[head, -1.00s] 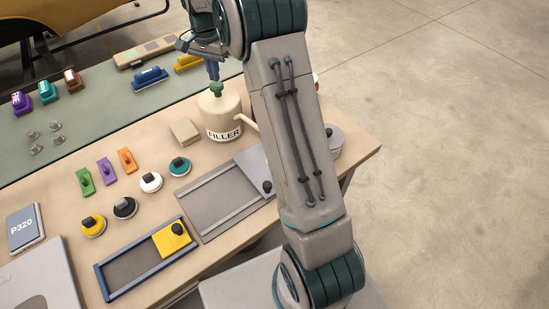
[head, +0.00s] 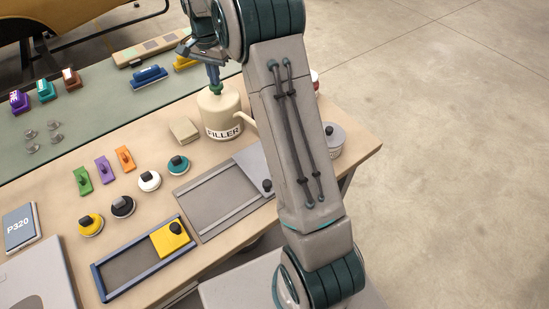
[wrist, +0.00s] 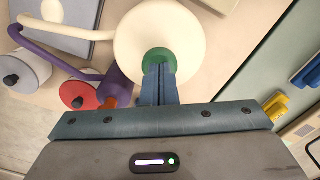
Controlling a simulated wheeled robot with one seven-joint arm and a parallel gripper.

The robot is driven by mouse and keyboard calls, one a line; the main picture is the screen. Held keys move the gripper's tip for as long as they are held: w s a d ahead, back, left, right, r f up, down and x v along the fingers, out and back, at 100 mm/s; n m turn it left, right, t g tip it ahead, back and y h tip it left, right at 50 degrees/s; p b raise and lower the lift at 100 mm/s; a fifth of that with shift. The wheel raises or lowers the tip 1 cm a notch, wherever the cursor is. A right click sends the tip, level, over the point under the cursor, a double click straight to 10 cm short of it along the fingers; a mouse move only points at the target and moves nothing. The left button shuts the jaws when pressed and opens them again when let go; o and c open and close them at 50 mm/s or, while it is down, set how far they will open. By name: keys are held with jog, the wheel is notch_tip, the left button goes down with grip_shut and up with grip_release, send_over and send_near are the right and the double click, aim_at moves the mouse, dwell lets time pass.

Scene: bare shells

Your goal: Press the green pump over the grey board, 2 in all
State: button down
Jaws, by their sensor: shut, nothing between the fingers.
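The green pump (head: 216,89) sits on top of the cream bottle marked FILLER (head: 222,115). My gripper (head: 213,79) is shut and empty, pointing down with its fingertips at the pump's top. In the wrist view the shut fingers (wrist: 160,82) overlap the near edge of the round green pump (wrist: 157,58). They look in contact, but I cannot tell how far the pump is pressed. The grey board (head: 205,205) lies in front of the bottle, with a lighter grey plate (head: 257,162) at its right end. The bottle's spout (head: 246,121) points towards that plate; its tip is hidden behind my arm.
A beige block (head: 184,130) stands left of the bottle. Several coloured knobs and handled blocks, a blue-framed tray (head: 133,265) with a yellow plate, and a P320 pad (head: 19,228) lie further left. In the wrist view, a purple-handled tool (wrist: 112,85) and a red-topped container (wrist: 78,95) stand near the bottle.

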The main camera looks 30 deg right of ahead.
jog(key=shift+f, duration=0.55)
jog(key=shift+r+p, duration=1.15)
jog(key=shift+r, duration=0.5)
jog(key=shift+r, duration=0.15)
notch_tip(320, 180, up, 6)
jog(key=p, duration=0.4)
jog(key=shift+p, duration=0.4)
